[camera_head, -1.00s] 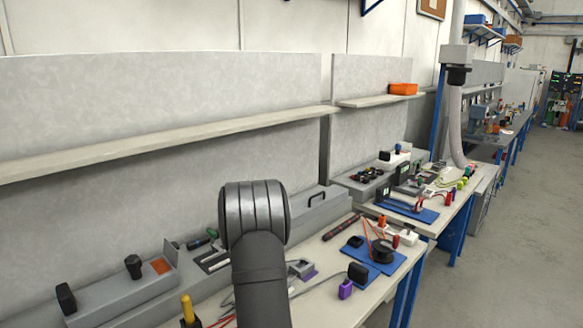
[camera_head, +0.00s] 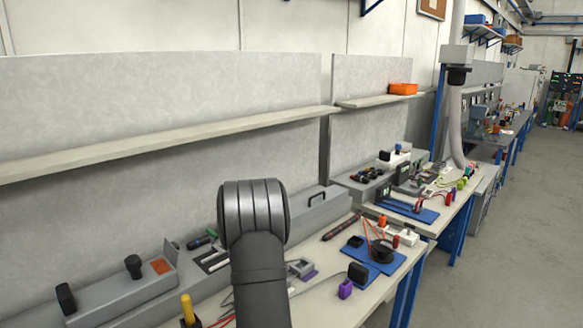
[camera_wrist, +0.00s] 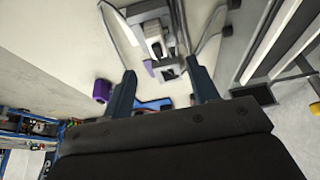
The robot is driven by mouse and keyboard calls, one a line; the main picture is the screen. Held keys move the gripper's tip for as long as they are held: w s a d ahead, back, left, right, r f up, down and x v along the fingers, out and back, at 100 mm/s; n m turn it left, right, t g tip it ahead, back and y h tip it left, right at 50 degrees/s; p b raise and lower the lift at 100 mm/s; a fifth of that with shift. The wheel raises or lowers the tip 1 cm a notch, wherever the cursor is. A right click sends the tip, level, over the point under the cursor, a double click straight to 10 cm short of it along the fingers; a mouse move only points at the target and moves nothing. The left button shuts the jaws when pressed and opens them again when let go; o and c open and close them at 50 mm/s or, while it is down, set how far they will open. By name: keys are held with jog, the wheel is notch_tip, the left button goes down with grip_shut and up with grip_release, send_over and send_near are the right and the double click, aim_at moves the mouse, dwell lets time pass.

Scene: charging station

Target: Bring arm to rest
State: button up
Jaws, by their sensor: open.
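My arm (camera_head: 258,260) rises in front of the workbench in the head view, and its dark rounded joint hides part of the bench behind it. My gripper does not show in the head view. In the wrist view my gripper (camera_wrist: 163,88) shows two dark blue fingers set well apart, with nothing held between them. Beyond the fingertips lies a grey metal device (camera_wrist: 155,35) on the light bench top. A purple object (camera_wrist: 102,90) lies to the left of the left finger.
The workbench (camera_head: 335,305) carries a blue mat (camera_head: 385,262) with black parts and red cables, a purple item (camera_head: 345,289) and a yellow-handled tool (camera_head: 187,308). A long shelf (camera_head: 170,143) runs along the grey back panel. The floor (camera_head: 520,240) at the right is clear.

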jog(key=x, duration=0.7)
jog(key=shift+f, duration=0.15)
jog(key=shift+w+d+f, duration=0.1)
jog(key=shift+w+d, duration=0.05)
notch_tip(320, 180, up, 7)
jog(key=shift+r, duration=0.15)
jog(key=s+d+r, duration=0.1)
jog(key=s+d, duration=0.5)
jog(key=s, duration=0.2)
jog(key=shift+d, duration=0.3)
jog(key=shift+r, duration=0.1)
